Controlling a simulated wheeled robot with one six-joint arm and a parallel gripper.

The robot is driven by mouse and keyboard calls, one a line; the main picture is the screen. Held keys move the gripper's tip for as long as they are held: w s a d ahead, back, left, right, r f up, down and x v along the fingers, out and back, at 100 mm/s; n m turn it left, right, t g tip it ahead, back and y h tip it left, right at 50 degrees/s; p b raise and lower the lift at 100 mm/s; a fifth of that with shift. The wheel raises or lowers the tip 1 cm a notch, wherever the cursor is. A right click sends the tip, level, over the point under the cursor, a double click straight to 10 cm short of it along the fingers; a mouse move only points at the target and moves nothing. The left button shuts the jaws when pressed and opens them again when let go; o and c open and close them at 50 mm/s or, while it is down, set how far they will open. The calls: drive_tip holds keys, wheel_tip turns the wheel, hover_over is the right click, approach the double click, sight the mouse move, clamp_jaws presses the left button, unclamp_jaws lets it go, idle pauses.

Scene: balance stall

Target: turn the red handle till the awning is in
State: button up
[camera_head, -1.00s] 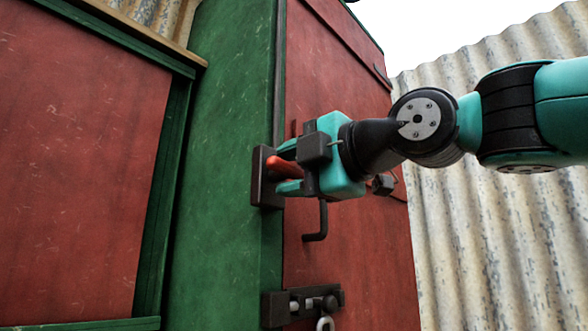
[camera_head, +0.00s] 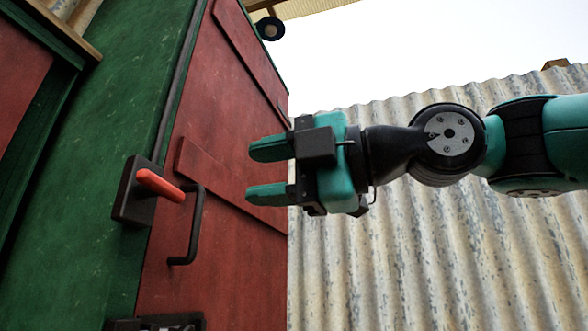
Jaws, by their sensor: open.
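The red handle (camera_head: 160,185) sticks out from a dark mounting plate (camera_head: 132,205) on the green post at the left. It slants down to the right. My gripper (camera_head: 268,169) is open and empty, to the right of the red handle and clear of it. Its two teal fingers point left, in front of the red door. The awning cannot be made out for certain; a pale roof edge (camera_head: 300,8) with a dark round end piece (camera_head: 270,28) shows at the top.
A red plank door (camera_head: 220,130) with a black pull handle (camera_head: 186,235) stands just right of the red handle. A dark latch (camera_head: 160,323) is at the bottom edge. Corrugated metal sheeting (camera_head: 430,240) fills the right side.

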drive_tip(key=shift+v, duration=1.5)
